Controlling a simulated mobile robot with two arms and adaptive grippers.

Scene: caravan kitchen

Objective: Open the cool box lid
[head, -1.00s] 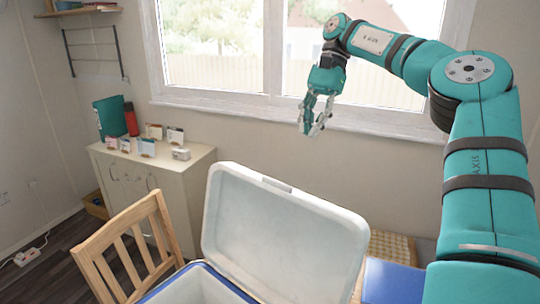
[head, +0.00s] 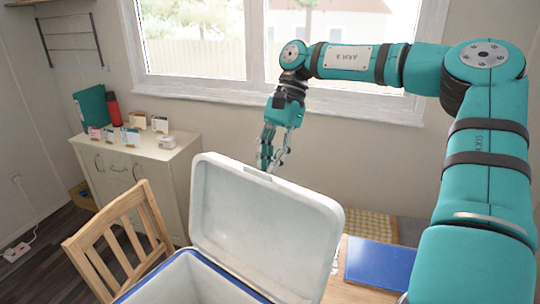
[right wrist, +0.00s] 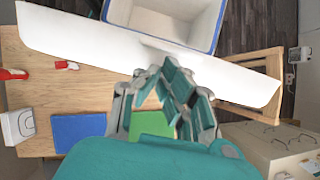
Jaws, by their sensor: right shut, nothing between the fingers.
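The cool box (head: 188,280) is at the bottom of the head view, with a blue rim and a white, empty-looking inside. Its white lid (head: 262,225) stands raised and leans back, so the box is open. The right wrist view shows the lid (right wrist: 90,42) almost edge-on, with the open box (right wrist: 175,15) beyond it. My right gripper (head: 270,160) is shut and empty. It points down just behind the lid's upper edge; I cannot tell whether it touches the lid. Its fingers also show in the right wrist view (right wrist: 163,85). My left gripper is out of view.
A wooden chair (head: 115,235) stands left of the box. A cabinet (head: 135,170) with small boxes, a red bottle (head: 113,110) and a green folder is at the back left. A table (right wrist: 100,95) behind the lid bears a blue mat (head: 380,263) and a green mat (right wrist: 152,124). A window is behind.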

